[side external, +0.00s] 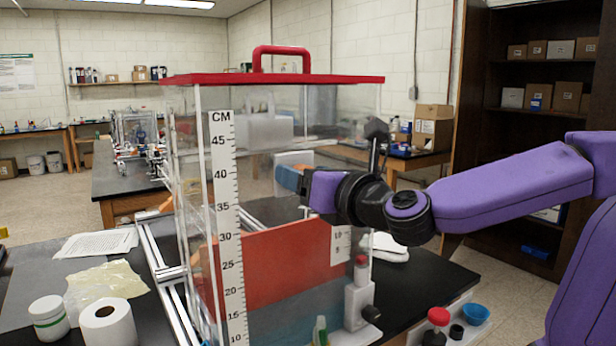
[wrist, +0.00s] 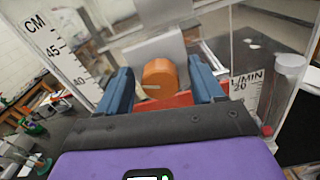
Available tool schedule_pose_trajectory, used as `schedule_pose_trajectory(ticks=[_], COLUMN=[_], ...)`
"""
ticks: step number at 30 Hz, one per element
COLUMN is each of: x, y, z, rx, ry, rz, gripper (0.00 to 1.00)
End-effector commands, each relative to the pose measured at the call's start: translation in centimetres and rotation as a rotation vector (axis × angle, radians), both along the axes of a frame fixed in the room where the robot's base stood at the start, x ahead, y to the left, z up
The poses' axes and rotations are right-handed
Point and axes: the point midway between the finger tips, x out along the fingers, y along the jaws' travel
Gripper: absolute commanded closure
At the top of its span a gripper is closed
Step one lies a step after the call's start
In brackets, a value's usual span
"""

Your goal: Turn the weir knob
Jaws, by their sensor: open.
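The weir knob (wrist: 158,76) is an orange round knob with a pale line on its face, in front of a grey-white block (wrist: 160,42). My gripper (wrist: 160,90) is open, with one blue finger on each side of the knob in the wrist view. A narrow gap shows on each side, and I cannot tell how deep the fingers reach. In the side view my gripper (side external: 287,178) is at the clear tank, near a white block, and the knob is hidden there. A red-orange plate (side external: 285,262) stands lower in the tank.
The tank has a red lid (side external: 290,78) with a handle and a centimetre scale (side external: 226,210). A flow meter tube (wrist: 280,92) stands at right in the wrist view.

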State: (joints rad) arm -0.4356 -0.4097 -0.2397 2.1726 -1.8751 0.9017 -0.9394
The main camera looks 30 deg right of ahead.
Motion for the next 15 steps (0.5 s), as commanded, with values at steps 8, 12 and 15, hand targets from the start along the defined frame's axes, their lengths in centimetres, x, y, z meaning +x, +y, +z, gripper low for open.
schedule_pose_trajectory(ticks=[8, 12, 15], x=[-0.04, -0.05, -0.07], y=[0.01, 0.01, 0.01], z=[-0.01, 0.00, 0.00], rx=[-0.001, 0.012, 0.064], ry=[0.000, 0.000, 0.000], rz=[0.000, 0.000, 0.001], gripper=[0.87, 0.87, 0.87])
